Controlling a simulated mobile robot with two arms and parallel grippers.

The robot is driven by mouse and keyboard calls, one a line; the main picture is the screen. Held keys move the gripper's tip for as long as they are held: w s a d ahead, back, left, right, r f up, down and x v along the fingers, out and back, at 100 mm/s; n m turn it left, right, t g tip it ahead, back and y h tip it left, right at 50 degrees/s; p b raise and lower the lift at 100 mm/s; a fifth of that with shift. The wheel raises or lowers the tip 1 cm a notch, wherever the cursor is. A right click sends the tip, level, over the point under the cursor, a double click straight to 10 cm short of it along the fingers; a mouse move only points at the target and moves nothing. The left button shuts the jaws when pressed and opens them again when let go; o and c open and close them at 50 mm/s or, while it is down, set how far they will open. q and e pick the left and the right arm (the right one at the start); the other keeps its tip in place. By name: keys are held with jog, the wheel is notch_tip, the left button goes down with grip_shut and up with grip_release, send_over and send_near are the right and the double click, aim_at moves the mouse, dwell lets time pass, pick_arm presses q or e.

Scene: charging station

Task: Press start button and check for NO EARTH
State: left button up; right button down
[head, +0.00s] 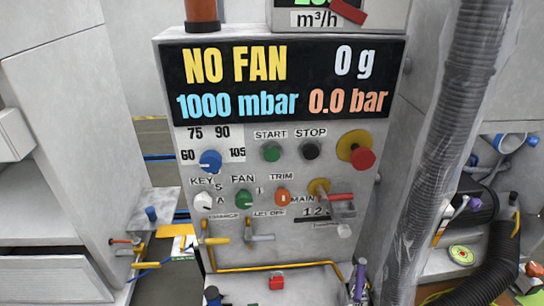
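The control panel (190,170) stands upright in the middle of the head view. Its black display (293,78) reads NO FAN, 0 g, 1000 mbar and 0.0 bar. NO EARTH does not show on it. The green start button (271,152) is under the START label, left of the dark stop button (311,150). Nothing covers the start button. Neither of my grippers is in view.
A red emergency knob on yellow (363,158), a blue dial (210,160) and FAN (244,199) and TRIM (283,196) knobs share the panel. A ribbed hose (455,120) hangs at right. Yellow piping (275,266) runs below. Space before the buttons looks clear.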

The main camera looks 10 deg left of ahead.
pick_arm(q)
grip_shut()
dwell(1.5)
